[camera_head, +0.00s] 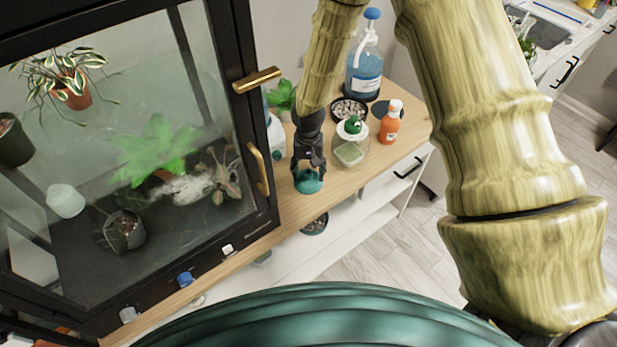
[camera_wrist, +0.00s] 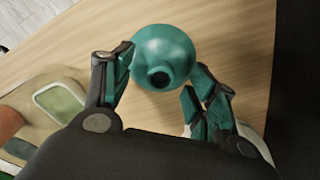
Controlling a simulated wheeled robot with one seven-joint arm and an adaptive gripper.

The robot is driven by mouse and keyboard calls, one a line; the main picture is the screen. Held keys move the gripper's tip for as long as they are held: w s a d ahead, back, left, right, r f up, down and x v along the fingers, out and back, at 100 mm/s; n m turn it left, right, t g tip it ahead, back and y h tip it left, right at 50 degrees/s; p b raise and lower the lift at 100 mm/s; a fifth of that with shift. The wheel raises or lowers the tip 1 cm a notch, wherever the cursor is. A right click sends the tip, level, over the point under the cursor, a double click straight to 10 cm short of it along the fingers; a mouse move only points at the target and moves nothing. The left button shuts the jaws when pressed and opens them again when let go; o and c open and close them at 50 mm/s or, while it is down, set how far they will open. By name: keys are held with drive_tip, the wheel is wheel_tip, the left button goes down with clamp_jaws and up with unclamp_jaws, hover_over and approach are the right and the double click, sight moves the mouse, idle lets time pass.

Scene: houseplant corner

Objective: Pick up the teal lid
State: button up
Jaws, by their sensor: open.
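The teal lid (camera_wrist: 165,48) is a rounded, glossy piece with a dark round opening facing the wrist camera. It lies on the wooden tabletop, and in the head view it shows as a small teal shape (camera_head: 308,186) near the front edge. My gripper (camera_wrist: 157,72) is open, with teal-padded fingers on either side of the lid's near part. I cannot tell whether either finger touches it. In the head view my gripper (camera_head: 308,168) points down over the lid and hides part of it.
A glass plant cabinet (camera_head: 258,160) with brass handles stands close on the left. To the right are a clear container (camera_head: 349,153), an orange bottle (camera_head: 390,122) and a bowl of pebbles (camera_head: 348,108). A blue pump bottle (camera_head: 364,70) stands behind. Bare wood (camera_head: 280,205) shows near the lid.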

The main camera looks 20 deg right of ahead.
drive_tip(key=shift+f, duration=0.5)
drive_tip(key=c, duration=1.2)
drive_tip(key=shift+r, duration=0.1)
drive_tip(key=shift+c, duration=0.2)
